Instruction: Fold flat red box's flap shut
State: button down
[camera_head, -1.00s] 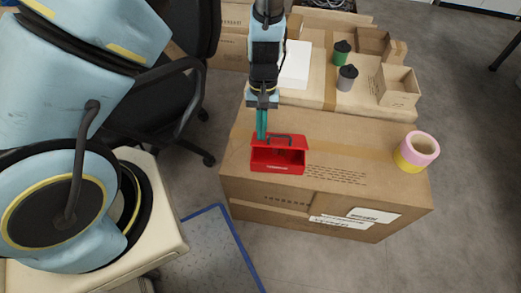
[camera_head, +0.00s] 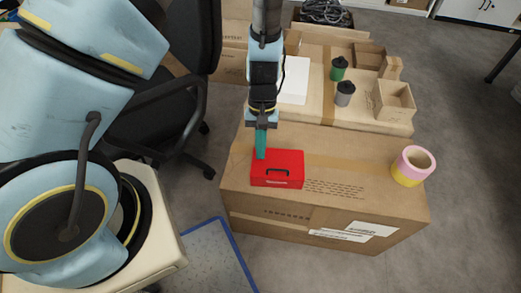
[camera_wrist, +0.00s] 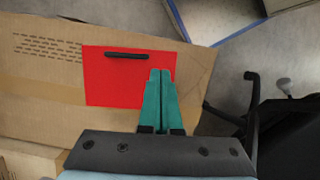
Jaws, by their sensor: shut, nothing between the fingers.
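The flat red box (camera_head: 283,178) sits on the near cardboard carton, toward its left end. Its red flap (camera_head: 282,160) with a dark handle lies down over the top, and the inside no longer shows. In the wrist view the flap (camera_wrist: 115,82) is a flat red face with the handle near its far edge. My gripper (camera_head: 260,156) has teal fingers, shut and empty, pointing down at the flap's back left part. In the wrist view the gripper (camera_wrist: 160,75) overlaps the flap's right part. I cannot tell whether the tips touch it.
The near carton (camera_head: 340,160) has clear room right of the box. Pink and yellow tape rolls (camera_head: 412,166) stand at its right end. Behind are a green canister (camera_head: 338,70), a grey canister (camera_head: 345,95) and an open small carton (camera_head: 394,100). A black office chair (camera_head: 165,110) stands left.

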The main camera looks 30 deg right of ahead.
notch_tip(320, 180, up, 6)
jog(key=p, duration=0.4)
jog(key=shift+r+p, duration=0.2)
jog(key=shift+p, duration=0.2)
